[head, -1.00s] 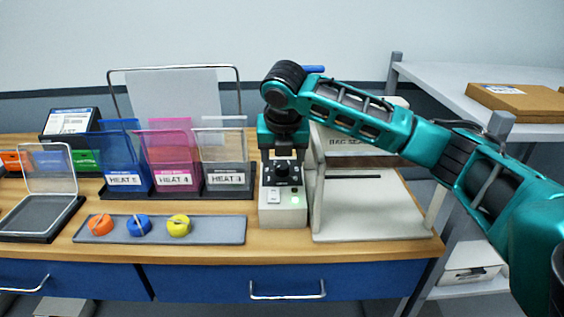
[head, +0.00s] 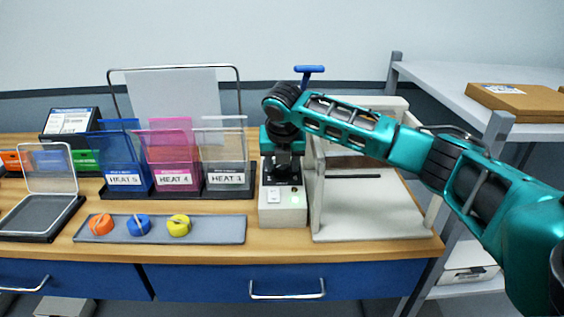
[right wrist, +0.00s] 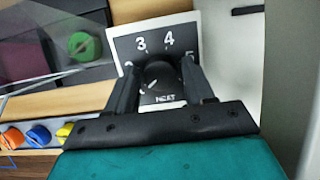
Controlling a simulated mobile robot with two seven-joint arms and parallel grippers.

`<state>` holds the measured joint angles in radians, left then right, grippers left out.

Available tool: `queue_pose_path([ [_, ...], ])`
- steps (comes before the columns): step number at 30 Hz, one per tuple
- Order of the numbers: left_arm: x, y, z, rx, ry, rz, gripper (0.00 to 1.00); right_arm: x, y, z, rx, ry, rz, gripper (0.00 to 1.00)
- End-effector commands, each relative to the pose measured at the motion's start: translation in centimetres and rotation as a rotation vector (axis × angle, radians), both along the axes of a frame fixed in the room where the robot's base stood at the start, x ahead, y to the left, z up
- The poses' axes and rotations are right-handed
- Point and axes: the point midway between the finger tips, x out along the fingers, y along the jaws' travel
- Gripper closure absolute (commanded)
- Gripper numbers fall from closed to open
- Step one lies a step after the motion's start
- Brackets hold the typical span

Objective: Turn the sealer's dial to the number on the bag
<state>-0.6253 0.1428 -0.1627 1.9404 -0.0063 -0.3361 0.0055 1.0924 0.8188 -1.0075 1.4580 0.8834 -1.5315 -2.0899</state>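The sealer's control box (head: 283,214) stands on the bench, with a green light and a white switch on its front. Its black dial (right wrist: 160,76) shows in the right wrist view on a plate with 3, 4 and 5 readable and HEAT below; a pale mark is at the knob's lower left. My right gripper (head: 283,172) points down over the dial, its fingers apart on either side of the knob; contact is unclear. Bags stand in a rack: blue labelled HEAT 5 (head: 124,160), pink HEAT 4 (head: 174,160), clear HEAT 3 (head: 225,160). My left gripper is out of view.
The pale sealer frame (head: 370,212) stands close right of the control box. A grey tray (head: 215,230) with orange, blue and yellow rolls lies in front of the rack. An open clear-lidded case (head: 38,215) is at left. A shelf with a cardboard box (head: 520,102) is at right.

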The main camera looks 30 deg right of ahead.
Motion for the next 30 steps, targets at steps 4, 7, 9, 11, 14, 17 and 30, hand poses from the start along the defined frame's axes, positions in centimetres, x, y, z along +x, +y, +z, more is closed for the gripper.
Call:
queue_pose_path([
  [4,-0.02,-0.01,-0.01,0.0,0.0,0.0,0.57,0.0,0.03,0.01,0.0,0.0,0.0,0.62],
  [7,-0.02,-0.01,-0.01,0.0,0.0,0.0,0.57,-0.01,0.02,0.02,0.0,0.0,0.0,0.72],
  [9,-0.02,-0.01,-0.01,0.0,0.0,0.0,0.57,-0.02,0.01,0.02,0.0,0.0,0.0,0.79],
  [11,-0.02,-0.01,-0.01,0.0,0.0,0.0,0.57,-0.01,0.01,0.04,0.0,0.0,0.0,0.84],
  [14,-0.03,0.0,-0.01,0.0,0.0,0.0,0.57,-0.02,0.0,0.04,0.0,0.0,0.0,0.91],
  [17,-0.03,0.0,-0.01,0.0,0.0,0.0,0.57,-0.01,0.01,0.04,0.001,0.0,-0.004,0.91],
  [30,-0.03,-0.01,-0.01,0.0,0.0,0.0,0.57,0.07,0.17,0.05,0.026,-0.015,-0.198,0.91],
])
